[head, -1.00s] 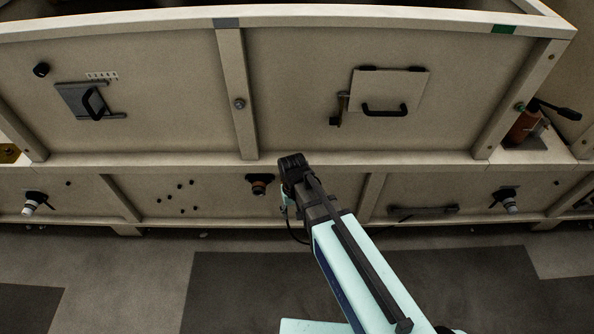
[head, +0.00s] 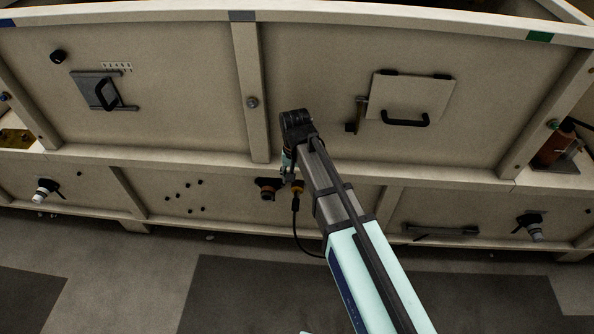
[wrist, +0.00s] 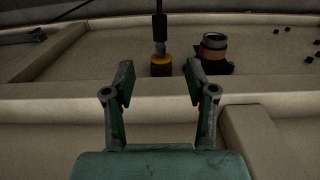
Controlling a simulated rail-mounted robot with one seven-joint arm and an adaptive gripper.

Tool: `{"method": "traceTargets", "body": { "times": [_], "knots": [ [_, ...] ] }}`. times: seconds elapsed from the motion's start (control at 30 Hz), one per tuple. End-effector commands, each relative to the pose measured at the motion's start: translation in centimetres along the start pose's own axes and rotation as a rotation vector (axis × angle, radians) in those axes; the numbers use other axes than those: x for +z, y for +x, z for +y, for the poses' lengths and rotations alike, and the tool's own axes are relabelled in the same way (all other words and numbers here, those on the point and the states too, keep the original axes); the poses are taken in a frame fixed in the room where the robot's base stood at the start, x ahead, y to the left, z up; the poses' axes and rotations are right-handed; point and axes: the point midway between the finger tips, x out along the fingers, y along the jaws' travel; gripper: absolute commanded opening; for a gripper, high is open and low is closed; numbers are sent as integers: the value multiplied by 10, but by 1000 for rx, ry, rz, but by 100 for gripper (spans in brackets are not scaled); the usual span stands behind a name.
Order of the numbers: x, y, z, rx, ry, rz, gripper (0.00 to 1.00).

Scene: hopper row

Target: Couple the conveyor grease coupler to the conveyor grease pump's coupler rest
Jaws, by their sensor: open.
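The grease coupler, a yellow-orange collar with a grey stem and black hose, shows in the wrist view (wrist: 160,66) beyond and between my fingertips, apart from them. In the head view the coupler (head: 298,187) sits low at the lower panel, its hose looping down behind my arm. My gripper (wrist: 158,82) is open and empty; in the head view my gripper (head: 288,172) is partly hidden by my wrist, just above the coupler. A reddish-brown cylinder (head: 555,150) on the right ledge looks like the grease pump; its coupler rest cannot be made out.
A dark fitting with a brown ring (head: 267,188) stands close beside the coupler. The ledge (head: 200,158) juts out above the lower panel. A hatch with a black handle (head: 405,122) and a slide gate (head: 103,93) are on the upper panels.

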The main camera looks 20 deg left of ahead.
Motion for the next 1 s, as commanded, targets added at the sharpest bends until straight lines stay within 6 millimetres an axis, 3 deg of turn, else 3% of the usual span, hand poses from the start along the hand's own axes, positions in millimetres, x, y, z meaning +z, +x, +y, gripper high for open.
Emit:
{"method": "traceTargets", "body": {
  "times": [0.6, 0.8, 1.0],
  "knots": [
    [0, 110, 0, 1, -1, -1, 56],
    [0, 132, 0, 0, -1, 0, 56],
    [0, 140, 0, 0, -1, 1, 56]
  ]
}}
